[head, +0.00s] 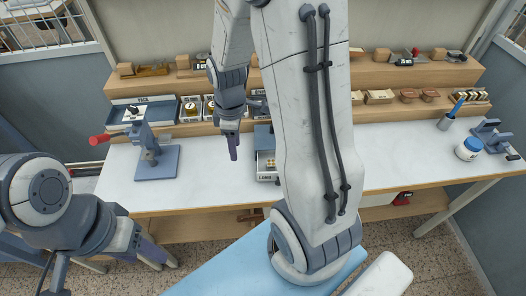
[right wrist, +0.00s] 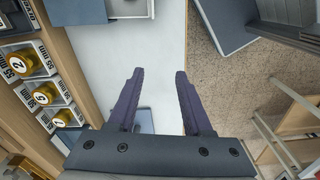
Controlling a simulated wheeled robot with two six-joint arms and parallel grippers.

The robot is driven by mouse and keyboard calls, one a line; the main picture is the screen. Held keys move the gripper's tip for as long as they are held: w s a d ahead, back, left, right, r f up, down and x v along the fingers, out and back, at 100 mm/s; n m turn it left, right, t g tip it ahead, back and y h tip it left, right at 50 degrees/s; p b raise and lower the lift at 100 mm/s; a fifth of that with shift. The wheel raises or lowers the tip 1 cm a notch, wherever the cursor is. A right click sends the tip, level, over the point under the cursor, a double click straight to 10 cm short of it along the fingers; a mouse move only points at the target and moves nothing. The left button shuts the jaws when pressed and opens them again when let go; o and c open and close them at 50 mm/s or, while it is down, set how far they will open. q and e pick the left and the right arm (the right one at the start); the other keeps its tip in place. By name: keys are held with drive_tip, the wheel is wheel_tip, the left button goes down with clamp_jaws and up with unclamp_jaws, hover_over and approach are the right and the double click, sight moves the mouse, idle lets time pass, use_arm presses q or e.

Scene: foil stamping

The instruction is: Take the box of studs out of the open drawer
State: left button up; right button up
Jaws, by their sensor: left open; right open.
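A small blue-grey drawer cabinet (head: 263,138) stands on the bench, partly hidden behind my right arm. Its open drawer (head: 266,178) faces the front of the bench. A small pale box with yellowish contents (head: 270,163), likely the box of studs, sits in it; its details are too small to tell. In the right wrist view the cabinet (right wrist: 78,10) and pale drawer front (right wrist: 130,9) are cut off at the top edge. My right gripper (head: 233,150) points down, open and empty, left of the drawer; its fingers (right wrist: 158,72) are apart. My left gripper (head: 155,253) is open, low at the left.
A press with a red handle (head: 140,150) stands on the bench to the left. Gold items in boxes (right wrist: 42,95) line the shelf behind. A white jar (head: 468,149) and a blue-handled tool (head: 452,112) stand at the right. The bench top (head: 205,178) is clear left of the drawer.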

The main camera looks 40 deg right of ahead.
drive_tip(key=s+d+f+n, duration=0.1)
drive_tip(key=d+f, duration=0.4)
drive_tip(key=d, duration=0.7)
drive_tip(key=p, duration=0.1)
hover_over(272, 162)
drive_tip(key=f, duration=0.4)
drive_tip(key=shift+s+a+f, duration=0.15)
drive_tip(key=shift+a+f, duration=0.05)
drive_tip(key=shift+f, duration=0.1)
drive_tip(key=shift+d+f+p, duration=0.1)
drive_tip(key=shift+f+p, duration=1.05)
drive_tip(key=shift+f, duration=1.85)
clamp_jaws()
